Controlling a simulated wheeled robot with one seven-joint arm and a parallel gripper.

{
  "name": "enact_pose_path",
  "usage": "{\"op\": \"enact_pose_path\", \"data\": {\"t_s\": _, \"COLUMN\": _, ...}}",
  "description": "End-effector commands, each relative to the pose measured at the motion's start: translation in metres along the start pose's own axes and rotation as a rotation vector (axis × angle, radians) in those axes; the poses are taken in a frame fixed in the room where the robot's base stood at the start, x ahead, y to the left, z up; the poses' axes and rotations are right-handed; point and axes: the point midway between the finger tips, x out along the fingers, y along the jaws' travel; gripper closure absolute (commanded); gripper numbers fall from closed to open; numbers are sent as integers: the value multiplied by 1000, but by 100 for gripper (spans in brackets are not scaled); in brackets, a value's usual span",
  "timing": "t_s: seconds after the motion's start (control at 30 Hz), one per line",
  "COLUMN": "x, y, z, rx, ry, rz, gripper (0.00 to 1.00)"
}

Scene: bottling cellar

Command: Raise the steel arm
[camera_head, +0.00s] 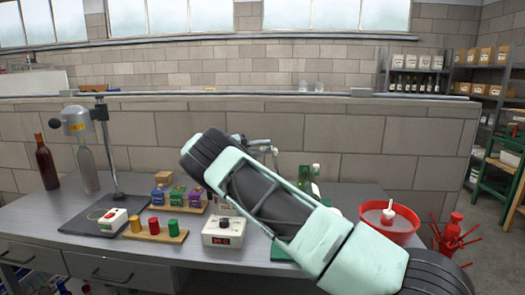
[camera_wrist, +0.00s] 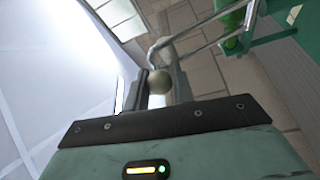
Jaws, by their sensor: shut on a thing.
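The steel arm (camera_wrist: 192,27) shows in the wrist view as bright metal rods running to the upper right, with a bend near my fingers. A pale round knob (camera_wrist: 159,82) sits between the two fingers of my gripper (camera_wrist: 160,88), and the gripper is shut on it. In the head view my gripper (camera_head: 266,148) is above the back of the bench, and my own arm crosses in front of it. A green device (camera_wrist: 234,20) stands beside the rods in the wrist view. Its green upper part (camera_head: 305,177) and base show beside my arm in the head view; my arm hides the rest.
On the bench (camera_head: 190,262) are a lamp-like stand (camera_head: 77,122), bottles, colored pots and a white control box (camera_head: 223,232). A red bowl (camera_head: 390,222) stands at the right end. Shelves and a red rack (camera_head: 453,236) are further right. The space above the bench is mostly clear.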

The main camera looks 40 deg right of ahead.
Motion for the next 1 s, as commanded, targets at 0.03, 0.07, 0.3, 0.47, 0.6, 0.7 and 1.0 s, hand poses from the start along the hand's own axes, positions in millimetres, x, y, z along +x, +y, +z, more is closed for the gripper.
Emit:
{"op": "enact_pose_path", "data": {"t_s": 0.03, "x": 0, "y": 0, "z": 0, "rx": -2, "ry": 4, "rz": 6, "gripper": 100}}
{"op": "enact_pose_path", "data": {"t_s": 0.07, "x": 0, "y": 0, "z": 0, "rx": -3, "ry": 4, "rz": 8, "gripper": 100}}
{"op": "enact_pose_path", "data": {"t_s": 0.3, "x": -1, "y": -1, "z": -1, "rx": -6, "ry": 7, "rz": 11, "gripper": 100}}
{"op": "enact_pose_path", "data": {"t_s": 0.47, "x": -1, "y": -1, "z": -1, "rx": -6, "ry": 8, "rz": 10, "gripper": 100}}
{"op": "enact_pose_path", "data": {"t_s": 0.6, "x": -1, "y": -1, "z": 0, "rx": -6, "ry": 7, "rz": 10, "gripper": 55}}
{"op": "enact_pose_path", "data": {"t_s": 0.7, "x": -1, "y": -1, "z": 0, "rx": -6, "ry": 5, "rz": 10, "gripper": 55}}
{"op": "enact_pose_path", "data": {"t_s": 1.0, "x": 0, "y": -2, "z": 1, "rx": -6, "ry": 3, "rz": 10, "gripper": 55}}
